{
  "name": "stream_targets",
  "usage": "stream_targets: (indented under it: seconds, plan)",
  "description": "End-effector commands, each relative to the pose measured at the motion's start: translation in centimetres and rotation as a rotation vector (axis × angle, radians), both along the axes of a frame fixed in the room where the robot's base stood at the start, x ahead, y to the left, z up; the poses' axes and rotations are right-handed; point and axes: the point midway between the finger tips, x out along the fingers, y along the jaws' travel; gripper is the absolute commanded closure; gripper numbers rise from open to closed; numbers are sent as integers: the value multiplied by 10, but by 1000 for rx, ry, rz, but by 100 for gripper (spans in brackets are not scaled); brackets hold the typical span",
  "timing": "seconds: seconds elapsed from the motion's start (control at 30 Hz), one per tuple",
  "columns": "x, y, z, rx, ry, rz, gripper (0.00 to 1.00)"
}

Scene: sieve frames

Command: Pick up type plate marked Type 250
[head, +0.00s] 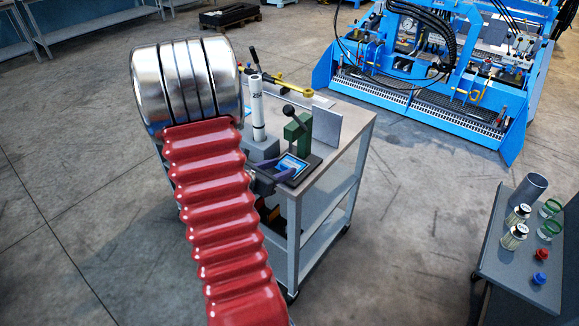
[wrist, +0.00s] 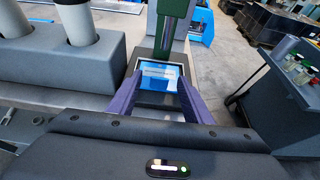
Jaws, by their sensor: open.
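A small blue and white plate (head: 291,164) lies on the dark base of a green hand press (head: 297,135) on the trolley. It also shows in the wrist view (wrist: 158,76), in a light frame, with lettering too small to read. My gripper (head: 276,170) is at the press base, close to this plate. In the wrist view its two purple fingers (wrist: 159,84) are apart, one on each side of the plate's near part. Nothing is clamped between them, and I cannot tell whether they touch it. A white tube marked 250 (head: 257,108) stands upright in a grey block (head: 262,148) beside the press.
The trolley (head: 345,125) carries an upright grey panel (head: 327,127) behind the press and a yellow-handled tool (head: 291,91). A side table (head: 523,262) at the right holds jars and small red and blue parts. Open floor lies between them.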

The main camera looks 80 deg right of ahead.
Motion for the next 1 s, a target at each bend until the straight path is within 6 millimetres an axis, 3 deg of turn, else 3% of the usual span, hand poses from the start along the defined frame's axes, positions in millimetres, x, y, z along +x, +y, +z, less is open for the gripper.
stream_targets:
  seconds: [0.5,1.0]
  plan:
    - [0,0,0,0,0,1,55]
    - [1,0,0,0,-1,2,89]
